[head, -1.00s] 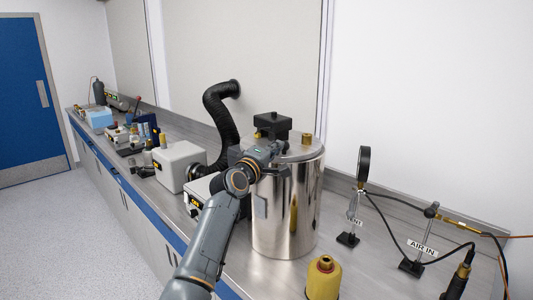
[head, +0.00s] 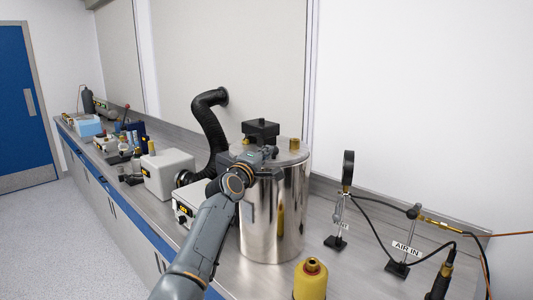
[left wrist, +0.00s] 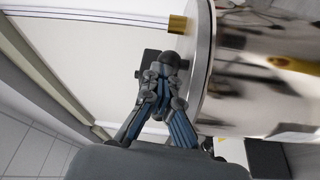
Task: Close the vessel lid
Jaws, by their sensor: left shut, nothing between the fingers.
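The vessel (head: 280,215) is a tall shiny steel cylinder standing on the bench. Its lid (head: 287,155) appears to lie flat across the top, with a brass fitting (head: 294,145) near the far right edge and a black block (head: 261,130) at the back. Whether the lid is fully seated cannot be told. My left gripper (head: 268,153) is at the near left part of the lid, partly hidden by its own wrist. In the left wrist view its fingers (left wrist: 168,68) are together and empty, beside the vessel's curved rim (left wrist: 206,62). My right gripper is not in view.
A black hose (head: 211,125) rises behind the vessel's left side. White boxes (head: 168,174) stand to the left. A yellow cylinder (head: 311,281) is close in front. A gauge stand (head: 346,175) and an air-in stand (head: 402,268) with cables are on the right.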

